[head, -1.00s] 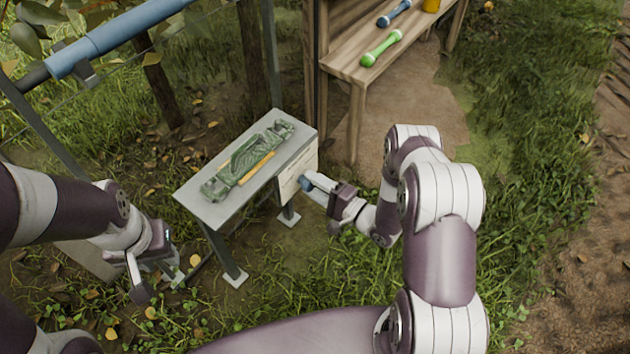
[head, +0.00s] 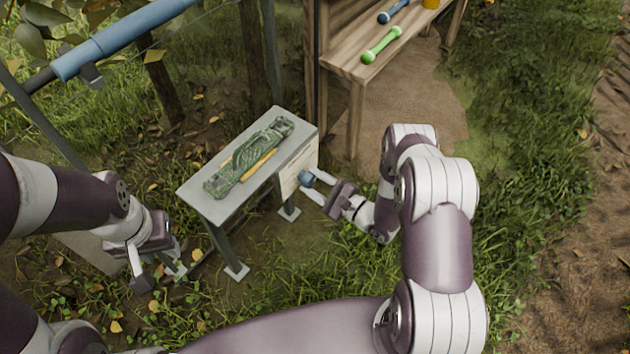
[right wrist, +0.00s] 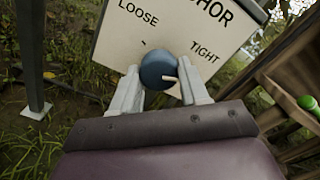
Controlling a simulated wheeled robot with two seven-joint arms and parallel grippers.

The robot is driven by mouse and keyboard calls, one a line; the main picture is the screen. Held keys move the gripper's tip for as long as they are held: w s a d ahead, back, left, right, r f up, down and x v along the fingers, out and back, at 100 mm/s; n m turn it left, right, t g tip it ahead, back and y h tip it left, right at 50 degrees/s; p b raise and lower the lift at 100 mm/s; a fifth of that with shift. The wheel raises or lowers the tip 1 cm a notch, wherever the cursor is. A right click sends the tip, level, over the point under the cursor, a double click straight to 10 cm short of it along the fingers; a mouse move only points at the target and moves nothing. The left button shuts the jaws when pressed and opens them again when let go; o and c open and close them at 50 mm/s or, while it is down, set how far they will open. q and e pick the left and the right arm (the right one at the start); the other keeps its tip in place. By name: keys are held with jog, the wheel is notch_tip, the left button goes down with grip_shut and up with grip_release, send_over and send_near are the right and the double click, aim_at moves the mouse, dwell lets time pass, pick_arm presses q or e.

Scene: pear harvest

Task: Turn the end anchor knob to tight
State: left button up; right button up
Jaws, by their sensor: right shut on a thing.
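The blue round end anchor knob (right wrist: 158,68) sits on a pale panel (right wrist: 200,30) lettered "LOOSE" at the upper left and "TIGHT" at the right. A small light pointer (right wrist: 170,78) on the knob points right, a little below "TIGHT". My right gripper (right wrist: 160,88) is shut on the knob, one finger on each side. In the head view the knob (head: 306,179) is at the end of the small grey table, with my right gripper (head: 318,188) on it. My left gripper (head: 160,274) hangs low at the left, apart from the table, its fingers spread and empty.
The grey table (head: 205,205) carries a green bundle (head: 245,160) with a yellow-orange strip. A wooden bench (head: 345,65) with a green dumbbell-shaped tool (head: 381,46) and a blue one (head: 393,11) stands behind. A blue pipe (head: 125,35) crosses the upper left. Grass lies around.

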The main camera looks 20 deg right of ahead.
dwell(0.3)
jog(key=o, duration=1)
jog(key=shift+o, duration=0.2)
jog(key=shift+s+d, duration=0.15)
jog(key=shift+d, duration=0.05)
jog(key=p+v, duration=0.3)
jog(key=v, duration=0.9)
